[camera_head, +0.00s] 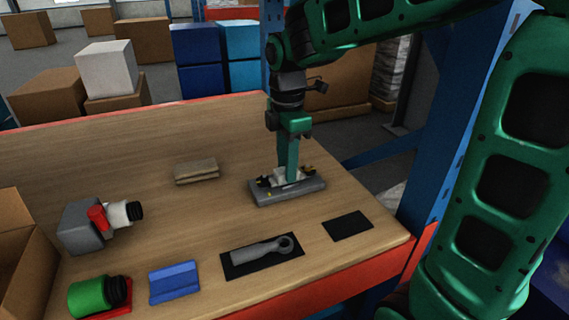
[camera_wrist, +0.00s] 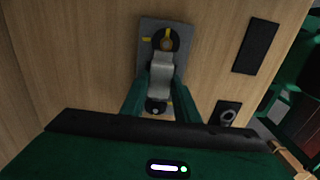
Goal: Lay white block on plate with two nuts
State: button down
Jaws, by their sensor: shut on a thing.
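The grey plate (camera_head: 288,194) lies on the wooden bench, to the right of its middle. It shows in the wrist view (camera_wrist: 148,27) with yellow marks and two dark round nut fittings, one at the far end (camera_wrist: 166,42) and one at the near end (camera_wrist: 156,106). The white block (camera_wrist: 160,78) lies lengthwise between them. My gripper (camera_head: 288,176) points down over the plate, its green fingers closed on the block's two sides. In the head view, the fingers partly hide the block. I cannot tell whether its underside touches the plate.
In front lie a grey wrench (camera_head: 262,251) on a black mat, an empty black mat (camera_head: 347,226), a blue block (camera_head: 174,281) and a green jar (camera_head: 92,296). A grey fixture (camera_head: 84,228) and a brown block (camera_head: 197,170) stand left. A blue post rises at right.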

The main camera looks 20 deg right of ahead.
jog(key=shift+f, duration=0.1)
dwell(0.7)
jog(key=shift+c, duration=2)
grip_release()
jog(key=shift+r, duration=3.5)
